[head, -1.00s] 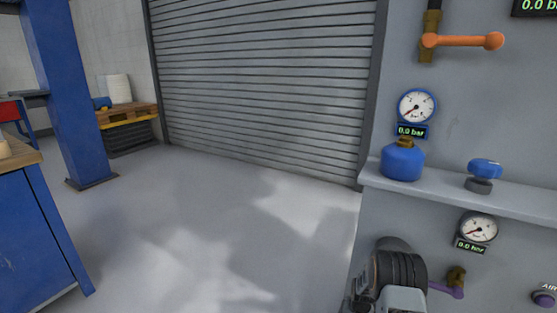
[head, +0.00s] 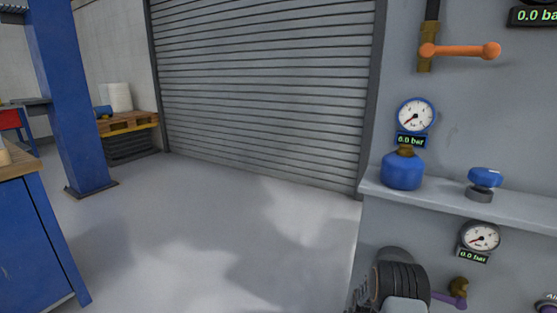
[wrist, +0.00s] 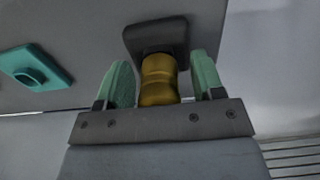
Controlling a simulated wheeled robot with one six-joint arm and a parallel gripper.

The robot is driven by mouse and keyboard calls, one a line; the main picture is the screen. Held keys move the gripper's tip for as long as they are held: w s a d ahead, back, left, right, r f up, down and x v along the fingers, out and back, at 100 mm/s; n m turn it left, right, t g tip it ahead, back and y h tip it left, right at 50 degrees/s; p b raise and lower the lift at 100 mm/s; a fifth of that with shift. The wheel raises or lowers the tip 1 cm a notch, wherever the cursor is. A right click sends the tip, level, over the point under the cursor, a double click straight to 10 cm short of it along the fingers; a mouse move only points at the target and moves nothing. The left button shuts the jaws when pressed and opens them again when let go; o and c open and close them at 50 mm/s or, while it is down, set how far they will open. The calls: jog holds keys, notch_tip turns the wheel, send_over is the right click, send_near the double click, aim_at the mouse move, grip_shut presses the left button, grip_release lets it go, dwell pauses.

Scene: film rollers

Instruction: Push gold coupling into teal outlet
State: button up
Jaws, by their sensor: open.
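The gold coupling (wrist: 158,80) shows in the wrist view, standing against a dark block (wrist: 158,38) on the grey panel. My gripper (wrist: 164,78) has one green finger on each side of the coupling. The fingers are open, with a narrow gap visible towards the right finger; contact on the left is hard to tell. The teal outlet (wrist: 36,68), a square plate with a raised rounded opening, sits on the panel to the left, apart from my gripper. The head view shows neither the coupling nor my fingertips, only part of my arm at the bottom.
In the head view, a shelf (head: 520,208) on the grey panel carries a blue regulator (head: 402,172) with a gauge and a blue knob (head: 484,177). An orange-handled valve (head: 460,50) is above, a purple-handled valve (head: 450,298) below. Open floor (head: 220,235) lies left.

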jog(key=shift+s+f, duration=0.25)
jog(key=shift+f, duration=0.1)
grip_shut()
jog(key=shift+r, duration=0.2)
jog(key=shift+w+r+p, duration=0.2)
jog(key=shift+r+p, duration=2)
jog(key=shift+r, duration=0.8)
jog(key=s+d+r+n, duration=0.1)
jog(key=s+d+n, duration=0.35)
jog(key=d, duration=0.35)
jog(key=s+d+r+n, duration=0.1)
jog(key=s+d+n, duration=0.35)
jog(key=d, duration=0.35)
jog(key=shift+w+a+f, duration=0.1)
jog(key=shift+f, duration=1.7)
jog(key=shift+a+f, duration=0.1)
jog(key=shift+f, duration=1.65)
